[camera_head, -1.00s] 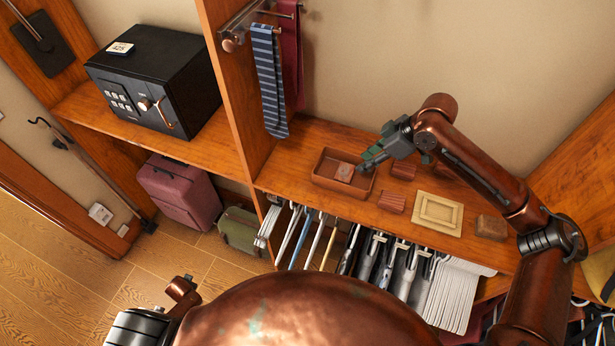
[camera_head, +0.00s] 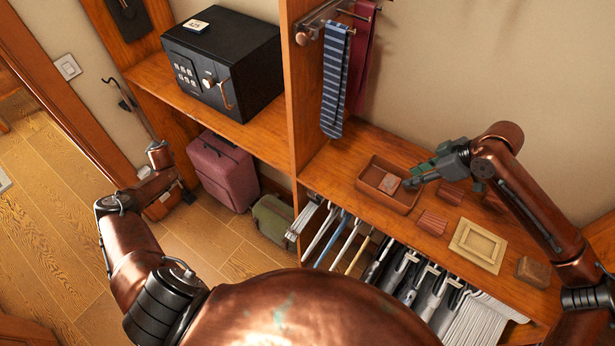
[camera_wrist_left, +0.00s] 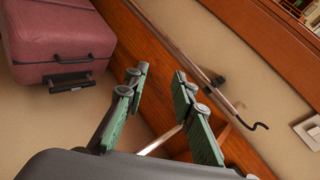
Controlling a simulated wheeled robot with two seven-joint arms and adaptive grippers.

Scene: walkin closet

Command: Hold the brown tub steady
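The brown tub (camera_head: 380,200) is a shallow open box on the wooden shelf in the head view. A small brown block (camera_head: 389,184) lies inside it. My right gripper (camera_head: 412,182) is at the tub's right side, its tip over or close to the rim; I cannot tell whether it touches. Its finger spacing is unclear from this angle. My left gripper (camera_wrist_left: 158,75) has its green fingers apart with nothing between them in the left wrist view. It is away from the tub, at the left of the head view, near the suitcase.
Several brown blocks (camera_head: 432,222) and a cream framed panel (camera_head: 479,245) lie right of the tub. Hangers (camera_head: 400,275) hang below the shelf. A divider (camera_head: 306,95) separates the tub from the black safe (camera_head: 222,62). A maroon suitcase (camera_head: 222,172) and green bag (camera_head: 273,220) stand below.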

